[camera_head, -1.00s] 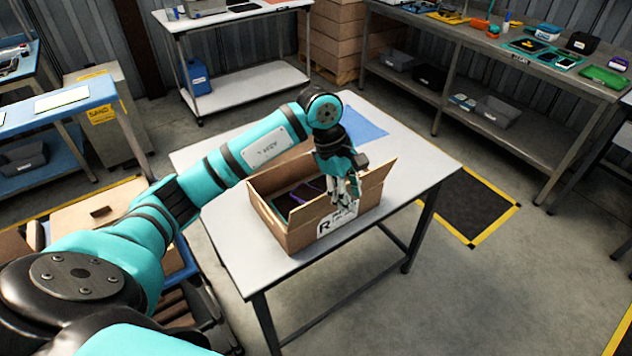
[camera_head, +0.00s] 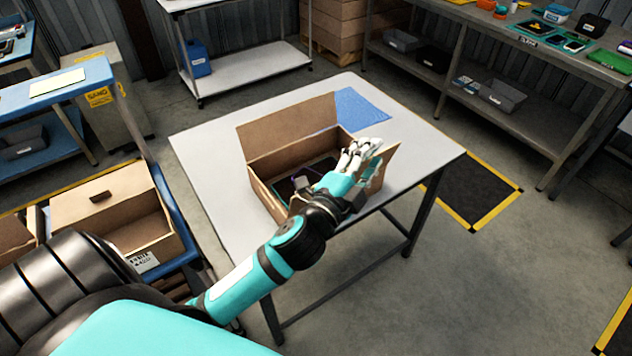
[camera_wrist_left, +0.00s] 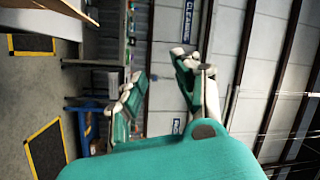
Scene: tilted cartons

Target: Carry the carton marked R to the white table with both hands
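The open carton (camera_head: 262,187) stands on the white table (camera_head: 212,150) with flaps raised; dark flat items lie inside. Its R label, visible earlier, is now hidden behind my left arm. My left gripper (camera_head: 362,152) is over the carton's right part, close to the right flap, with its fingers pointing up and away. In the left wrist view the two fingers of my left gripper (camera_wrist_left: 160,92) stand apart with nothing between them. I cannot tell whether the gripper or wrist touches the carton. My right gripper is not in view.
A blue sheet (camera_head: 360,108) lies on the table behind the carton. Another open carton (camera_head: 112,200) stands at the left. A grey workbench (camera_head: 480,35) with several items stands at the back right. Floor right of the table is clear.

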